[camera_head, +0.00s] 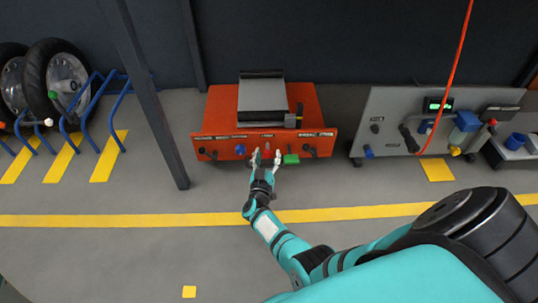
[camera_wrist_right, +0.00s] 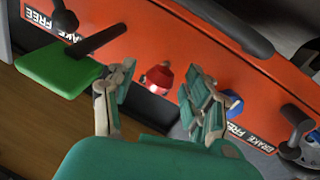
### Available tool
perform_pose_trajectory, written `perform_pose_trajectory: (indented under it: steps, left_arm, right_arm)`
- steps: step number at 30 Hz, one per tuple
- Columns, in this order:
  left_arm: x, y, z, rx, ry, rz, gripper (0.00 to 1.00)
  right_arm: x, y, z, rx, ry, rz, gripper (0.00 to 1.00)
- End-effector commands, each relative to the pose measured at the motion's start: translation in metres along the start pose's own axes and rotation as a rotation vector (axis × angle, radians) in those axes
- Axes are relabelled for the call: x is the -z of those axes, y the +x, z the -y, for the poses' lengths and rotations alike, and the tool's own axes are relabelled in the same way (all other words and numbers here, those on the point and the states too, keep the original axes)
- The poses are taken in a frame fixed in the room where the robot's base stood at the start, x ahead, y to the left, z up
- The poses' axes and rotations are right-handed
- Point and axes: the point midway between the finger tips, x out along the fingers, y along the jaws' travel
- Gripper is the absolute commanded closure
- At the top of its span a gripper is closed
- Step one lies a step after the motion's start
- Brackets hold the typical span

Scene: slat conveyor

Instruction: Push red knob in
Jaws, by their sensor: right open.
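The red knob (camera_wrist_right: 158,78) sticks out from the orange panel (camera_wrist_right: 195,60) in the right wrist view. My right gripper (camera_wrist_right: 154,88) is open, with one finger on each side of the knob in that view. The knob shows between the fingertips, and I see no contact with it. In the head view my right gripper (camera_head: 267,156) reaches up to the front of the orange slat conveyor unit (camera_head: 222,108), where the knob is too small to tell clearly. My left gripper is not in view.
A green pedal (camera_wrist_right: 66,70) is beside one finger and a blue knob (camera_wrist_right: 232,102) beside the other. Black levers stand along the panel. A grey control cabinet (camera_head: 390,105) with a hanging orange hose is to the right. Floor in front is clear.

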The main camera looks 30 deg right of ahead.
Motion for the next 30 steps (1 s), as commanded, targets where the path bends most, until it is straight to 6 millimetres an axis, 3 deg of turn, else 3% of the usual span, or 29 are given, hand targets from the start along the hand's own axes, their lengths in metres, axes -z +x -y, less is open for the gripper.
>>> perform_pose_trajectory:
  steps: [4,16,25,30]
  left_arm:
    - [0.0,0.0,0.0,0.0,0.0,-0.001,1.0]
    - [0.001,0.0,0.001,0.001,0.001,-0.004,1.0]
    - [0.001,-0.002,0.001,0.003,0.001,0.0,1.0]
    - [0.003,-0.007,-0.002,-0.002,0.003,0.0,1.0]
  right_arm:
    - [0.0,0.0,0.0,0.0,0.0,0.0,0.49]
    - [0.0,0.0,0.0,0.0,0.0,0.0,1.0]
    - [0.0,0.001,0.0,0.0,0.0,-0.001,1.0]
    - [-0.001,0.02,0.005,-0.001,0.002,-0.002,1.0]
